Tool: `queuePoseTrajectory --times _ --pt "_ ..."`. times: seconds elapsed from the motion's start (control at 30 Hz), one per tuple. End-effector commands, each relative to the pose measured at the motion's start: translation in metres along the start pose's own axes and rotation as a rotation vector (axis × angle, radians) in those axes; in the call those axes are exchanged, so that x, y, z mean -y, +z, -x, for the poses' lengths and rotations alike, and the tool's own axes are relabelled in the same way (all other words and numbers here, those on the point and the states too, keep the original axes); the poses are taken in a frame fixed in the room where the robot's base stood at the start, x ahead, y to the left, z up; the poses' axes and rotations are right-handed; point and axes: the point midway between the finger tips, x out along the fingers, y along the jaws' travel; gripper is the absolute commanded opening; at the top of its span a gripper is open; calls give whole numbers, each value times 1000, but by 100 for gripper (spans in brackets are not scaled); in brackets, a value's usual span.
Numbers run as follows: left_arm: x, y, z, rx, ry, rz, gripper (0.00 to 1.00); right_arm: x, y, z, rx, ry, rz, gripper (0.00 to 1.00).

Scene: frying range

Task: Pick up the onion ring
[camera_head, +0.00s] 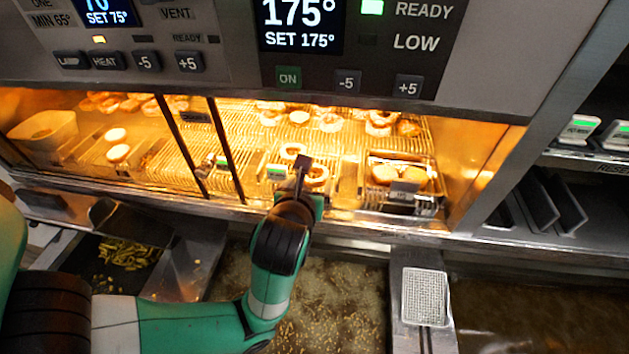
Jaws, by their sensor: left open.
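My left gripper (304,164) reaches into the lit warming bay from the front, its dark fingers over the rack. It is open. An onion ring (318,173) lies right beside the fingertips, partly covered by them; I cannot tell whether they touch it. Another onion ring (293,151) lies just behind and to the left of the fingers. More rings (330,122) lie on the wire rack farther back. My right gripper does not show.
A wire basket (425,203) with round golden pieces stands right of the gripper. A dark divider (230,150) stands to the left. The control panel (230,70) overhangs the bay. Below are a fryer vat (340,300) and a tray of fries (125,252).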

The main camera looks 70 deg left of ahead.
Motion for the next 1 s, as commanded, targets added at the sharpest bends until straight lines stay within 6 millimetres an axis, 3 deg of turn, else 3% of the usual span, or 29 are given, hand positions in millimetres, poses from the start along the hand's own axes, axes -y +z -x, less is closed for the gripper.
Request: queuePoseTrajectory --times 0.33,0.6,0.83,1.0 --pt "1 0 -49 0 2 1 85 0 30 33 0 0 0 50" --pt "2 5 -51 0 -1 0 85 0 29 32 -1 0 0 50" --pt "2 4 -51 0 -1 0 45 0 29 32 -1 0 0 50" --pt "2 4 -51 0 0 0 44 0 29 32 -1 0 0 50"
